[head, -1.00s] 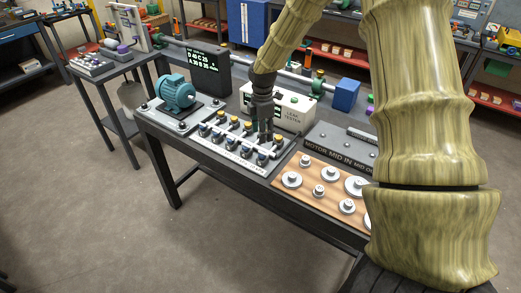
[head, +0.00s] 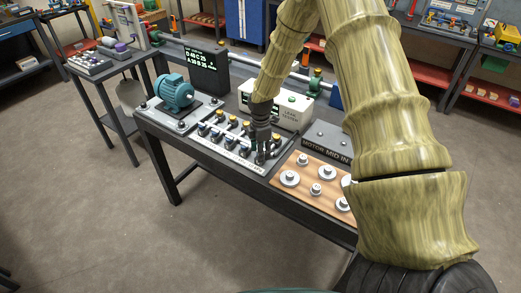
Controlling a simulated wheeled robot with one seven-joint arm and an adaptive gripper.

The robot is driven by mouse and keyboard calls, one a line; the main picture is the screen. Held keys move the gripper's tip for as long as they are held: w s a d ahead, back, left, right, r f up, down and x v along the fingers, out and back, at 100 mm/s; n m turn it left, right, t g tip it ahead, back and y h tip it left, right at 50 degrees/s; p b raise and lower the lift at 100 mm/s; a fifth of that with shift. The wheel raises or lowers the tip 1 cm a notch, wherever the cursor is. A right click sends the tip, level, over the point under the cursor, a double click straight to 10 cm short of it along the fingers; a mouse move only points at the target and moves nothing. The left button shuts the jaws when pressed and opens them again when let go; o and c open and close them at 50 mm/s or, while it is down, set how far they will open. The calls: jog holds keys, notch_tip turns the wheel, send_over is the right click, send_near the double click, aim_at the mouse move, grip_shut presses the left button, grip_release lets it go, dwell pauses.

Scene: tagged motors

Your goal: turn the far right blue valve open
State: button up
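The valve panel (head: 186,137) is a pale board on the bench, with a row of dark blue valves along its front and yellow-topped ones behind. One blue valve (head: 203,129) is at the row's left end and another (head: 231,143) is near its middle. My dark gripper (head: 262,154) points down at the right end of the blue row. Its fingers are at or just over the far right blue valve, which they mostly hide. I cannot tell whether they touch it, or whether they are open or shut. The valve's handle angle is not readable.
A teal motor (head: 175,92) stands left of the panel. The white leak tester box (head: 290,107) stands close behind my gripper. A wooden board (head: 305,195) with several grey round parts lies to the right. A black display (head: 207,66) stands behind.

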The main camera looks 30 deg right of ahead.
jog(key=shift+f, duration=0.1)
jog(key=c, duration=1)
jog(key=shift+c, duration=0.2)
jog(key=shift+m, duration=0.3)
jog(key=m+b, duration=0.1)
jog(key=m, duration=0.7)
jog(key=shift+m+b, duration=0.3)
jog(key=shift+m, duration=0.1)
jog(key=m, duration=0.4)
jog(key=shift+m+b, duration=0.4)
jog(key=shift+m, duration=1.9)
